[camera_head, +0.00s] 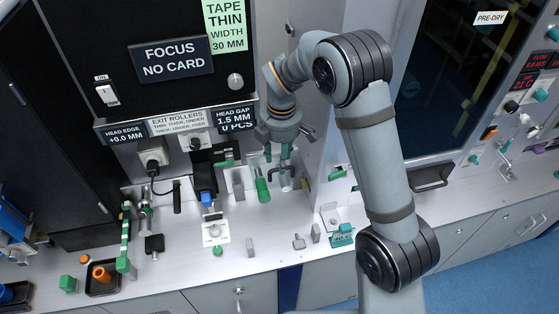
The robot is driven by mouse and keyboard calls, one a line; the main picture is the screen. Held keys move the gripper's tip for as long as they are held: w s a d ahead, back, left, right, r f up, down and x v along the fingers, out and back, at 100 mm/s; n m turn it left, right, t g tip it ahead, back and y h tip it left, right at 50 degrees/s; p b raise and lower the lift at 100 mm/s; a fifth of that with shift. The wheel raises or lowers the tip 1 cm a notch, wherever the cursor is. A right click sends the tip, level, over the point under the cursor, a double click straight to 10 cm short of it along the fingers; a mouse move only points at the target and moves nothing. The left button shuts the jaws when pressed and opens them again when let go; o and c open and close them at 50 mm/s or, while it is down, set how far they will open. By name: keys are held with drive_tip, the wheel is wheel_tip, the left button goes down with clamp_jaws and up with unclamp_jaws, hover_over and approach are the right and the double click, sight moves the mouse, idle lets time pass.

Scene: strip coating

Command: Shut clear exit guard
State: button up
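My gripper (285,182) hangs fingers-down above the bench at the middle of the picture, below the right side of the dark machine front. It is small and partly mixed with the fittings behind it, so I cannot tell if its fingers are open or shut, or if they touch anything. A green-handled part (262,188) stands just left of it. I cannot make out the clear exit guard for certain. A pale upright panel (328,150) stands right of the gripper, partly behind my arm; I cannot tell if it is the guard.
The exit rollers sign (178,122) is left of the gripper. A blue-and-black part (205,185) and several small blocks stand on the bench (280,222). A teal-green block (342,236) is near the front edge. A dark-windowed cabinet (450,75) stands right of my arm.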

drive_tip(key=shift+w+f, duration=0.1)
drive_tip(key=shift+f, duration=1.1)
drive_tip(key=shift+c, duration=1)
clamp_jaws()
drive_tip(key=shift+f, duration=0.1)
